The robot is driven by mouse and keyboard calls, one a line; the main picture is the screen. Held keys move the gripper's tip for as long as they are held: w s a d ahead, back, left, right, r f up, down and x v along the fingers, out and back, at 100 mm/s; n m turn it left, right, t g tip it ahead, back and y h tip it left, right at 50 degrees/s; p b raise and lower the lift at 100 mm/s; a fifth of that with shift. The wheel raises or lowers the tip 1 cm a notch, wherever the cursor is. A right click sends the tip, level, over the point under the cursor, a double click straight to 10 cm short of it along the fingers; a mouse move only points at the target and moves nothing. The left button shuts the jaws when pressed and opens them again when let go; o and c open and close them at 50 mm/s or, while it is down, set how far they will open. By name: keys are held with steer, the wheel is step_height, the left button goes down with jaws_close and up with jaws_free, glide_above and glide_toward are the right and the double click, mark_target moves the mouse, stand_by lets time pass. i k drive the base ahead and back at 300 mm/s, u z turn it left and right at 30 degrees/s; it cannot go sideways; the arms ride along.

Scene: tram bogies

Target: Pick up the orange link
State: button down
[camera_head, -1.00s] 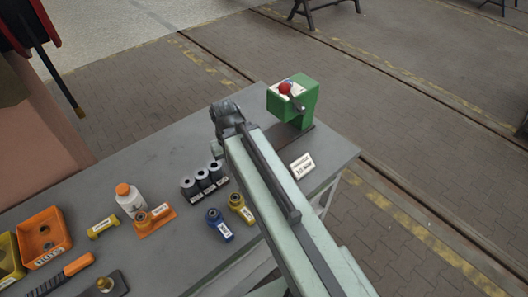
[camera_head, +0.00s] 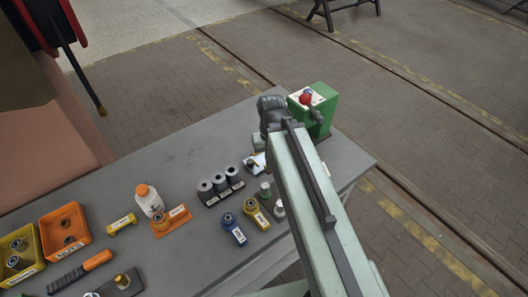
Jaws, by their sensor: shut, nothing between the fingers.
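The orange link (camera_head: 179,214) lies on the grey workbench (camera_head: 205,160) in the camera_head view, with a white label and a ring at its left end. It is beside a white bottle with an orange cap, which stands close behind its left end. My gripper (camera_head: 270,112) is at the dark far end of my arm, over the back right of the bench, near the green box and well to the right of the link. It is shut and empty; its fingertips are hard to make out.
Around the link are the bottle (camera_head: 149,201), a yellow link (camera_head: 121,224), grey cylinders on a holder (camera_head: 222,197), a blue link (camera_head: 233,231) and another yellow link (camera_head: 257,215). An orange tray (camera_head: 82,239) is at left; the green box (camera_head: 322,101) is at the back right.

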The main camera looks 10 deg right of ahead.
mark_target(174, 214)
steer(key=u, duration=1)
steer(key=k, duration=0.95)
steer(key=z, duration=0.7)
steer(key=i, duration=1)
